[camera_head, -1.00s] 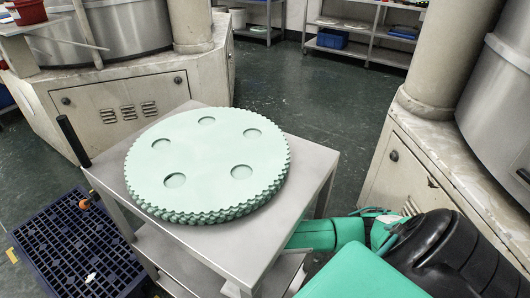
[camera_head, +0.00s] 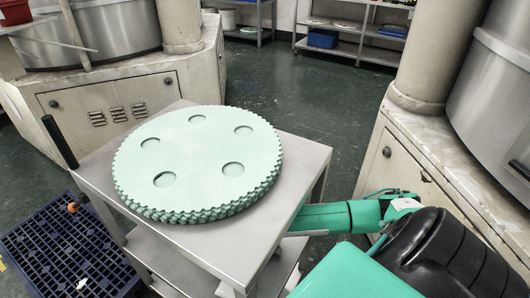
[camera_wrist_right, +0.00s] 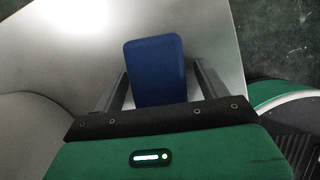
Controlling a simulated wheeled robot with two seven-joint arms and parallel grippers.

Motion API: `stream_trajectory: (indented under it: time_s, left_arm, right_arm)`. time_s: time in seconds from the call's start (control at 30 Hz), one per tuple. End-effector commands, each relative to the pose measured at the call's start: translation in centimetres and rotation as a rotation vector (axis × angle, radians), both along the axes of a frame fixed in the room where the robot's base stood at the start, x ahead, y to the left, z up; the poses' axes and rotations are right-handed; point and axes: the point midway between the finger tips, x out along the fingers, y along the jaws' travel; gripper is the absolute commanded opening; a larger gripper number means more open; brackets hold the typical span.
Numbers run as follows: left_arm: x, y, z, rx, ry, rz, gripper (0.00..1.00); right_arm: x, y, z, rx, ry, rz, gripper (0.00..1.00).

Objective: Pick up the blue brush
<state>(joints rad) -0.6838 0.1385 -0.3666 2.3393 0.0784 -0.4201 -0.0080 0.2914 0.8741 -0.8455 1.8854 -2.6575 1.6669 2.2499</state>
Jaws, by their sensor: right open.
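A blue block-shaped thing with rounded corners, which I take to be the blue brush (camera_wrist_right: 155,82), lies on a bare metal surface (camera_wrist_right: 75,50) in the right wrist view. My right gripper (camera_wrist_right: 160,68) is open, with one finger on each side of it and a gap on both sides. The near end of the blue thing is hidden by the gripper body. In the head view my right arm reaches to the right side of the steel cart (camera_head: 310,160), and its gripper and the brush are hidden there. My left gripper is not in view.
Toothed pale green discs (camera_head: 200,155) with round recesses are stacked on the cart top. A dark blue grated crate (camera_head: 65,250) stands on the floor at the left. Lapping machines stand at the back left and right. Shelves (camera_head: 350,45) are at the back.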

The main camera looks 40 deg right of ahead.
Motion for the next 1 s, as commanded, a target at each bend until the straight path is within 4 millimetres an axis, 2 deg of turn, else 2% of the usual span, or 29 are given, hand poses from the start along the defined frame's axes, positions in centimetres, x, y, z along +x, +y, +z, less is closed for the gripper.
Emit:
stream_trajectory:
  time_s: [0.63, 0.67, 0.9, 1.0]
  left_arm:
    - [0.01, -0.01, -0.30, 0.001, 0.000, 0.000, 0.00]
    - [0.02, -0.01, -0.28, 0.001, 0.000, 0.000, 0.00]
    - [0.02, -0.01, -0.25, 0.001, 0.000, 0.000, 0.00]
    - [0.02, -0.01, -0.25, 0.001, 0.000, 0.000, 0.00]
  right_arm:
    - [-0.01, 0.05, -0.46, 0.000, 0.000, 0.000, 0.75]
    - [0.00, 0.04, -0.45, 0.000, -0.001, 0.000, 0.73]
    - [0.00, 0.03, -0.41, 0.000, 0.000, 0.000, 0.26]
    - [0.01, 0.02, -0.39, 0.000, -0.001, 0.000, 0.25]
